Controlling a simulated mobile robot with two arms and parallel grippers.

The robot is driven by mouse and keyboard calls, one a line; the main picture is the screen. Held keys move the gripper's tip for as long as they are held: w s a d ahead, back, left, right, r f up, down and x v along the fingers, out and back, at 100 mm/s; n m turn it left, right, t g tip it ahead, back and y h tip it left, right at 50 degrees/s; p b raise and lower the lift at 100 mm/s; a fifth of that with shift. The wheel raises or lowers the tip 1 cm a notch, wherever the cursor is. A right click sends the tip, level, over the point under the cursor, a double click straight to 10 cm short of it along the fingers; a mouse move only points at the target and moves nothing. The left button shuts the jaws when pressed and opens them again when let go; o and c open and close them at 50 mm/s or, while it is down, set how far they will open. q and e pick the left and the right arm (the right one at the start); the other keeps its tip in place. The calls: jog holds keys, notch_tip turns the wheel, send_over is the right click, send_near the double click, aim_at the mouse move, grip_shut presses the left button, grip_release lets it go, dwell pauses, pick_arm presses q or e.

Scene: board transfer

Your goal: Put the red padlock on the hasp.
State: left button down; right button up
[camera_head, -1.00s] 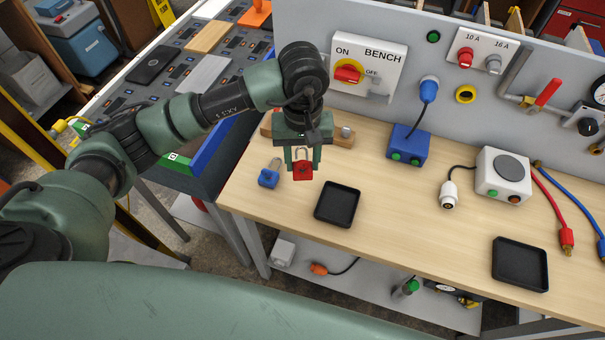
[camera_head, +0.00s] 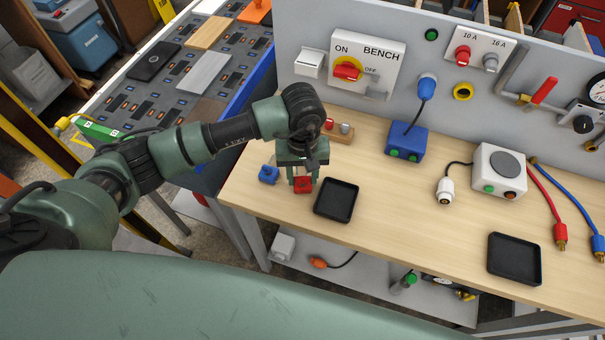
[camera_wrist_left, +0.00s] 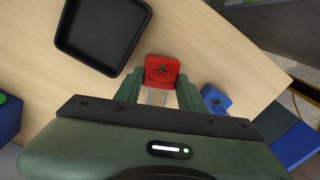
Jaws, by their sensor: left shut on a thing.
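The red padlock (camera_head: 303,185) is between the fingers of my left gripper (camera_head: 302,176), left of the near black tray. The left wrist view shows its red body (camera_wrist_left: 161,70) beyond the fingertips and its pale shackle between the fingers (camera_wrist_left: 157,94). I cannot tell whether it touches the bench top. The grey hasp (camera_head: 376,91) is on the white BENCH switch panel (camera_head: 384,52), below the OFF mark and right of the red switch handle. My gripper is in front of the panel, low and to the left, well apart from the hasp. My right gripper is out of view.
A blue padlock (camera_head: 269,174) lies just left of my gripper. A black tray (camera_head: 352,214) is close on its right. A wooden block (camera_head: 343,137) with knobs is behind it. A blue box (camera_head: 407,141) stands right of the panel.

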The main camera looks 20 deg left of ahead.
pick_arm(q)
jog(key=c, duration=0.9)
grip_release()
jog(key=shift+o, duration=0.2)
jog(key=shift+r+p, duration=0.2)
jog(key=shift+p, duration=0.2)
jog(key=shift+r+b, duration=0.25)
jog(key=shift+b, duration=0.1)
notch_tip(320, 180, up, 11)
jog(key=b, duration=0.3)
jog(key=shift+r, duration=0.15)
jog(key=shift+s, duration=0.1)
